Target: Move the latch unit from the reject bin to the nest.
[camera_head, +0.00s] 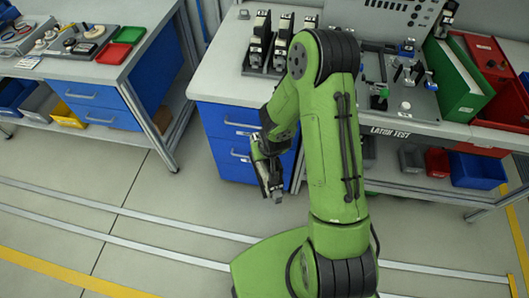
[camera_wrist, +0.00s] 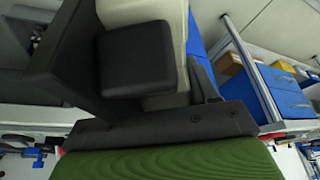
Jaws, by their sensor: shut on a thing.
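My gripper (camera_head: 272,188) hangs low in front of the blue drawers, left of my green arm and away from the bench top. It is shut on a dark thing, taken as the latch unit, which is too small in the head view to make out well. In the wrist view a black block (camera_wrist: 140,60) fills much of the picture close up. The test fixture (camera_head: 405,92) marked LATCH TEST stands on the bench at right; I cannot make out an empty nest in it. A red bin (camera_head: 488,52) at the far right may be the reject bin.
A rack (camera_head: 262,68) with several upright black units stands on the bench, partly behind my arm. A green bin (camera_head: 452,85) is beside the red one. A left bench (camera_head: 75,68) holds red and green trays. Open floor (camera_head: 130,215) lies between, with rails.

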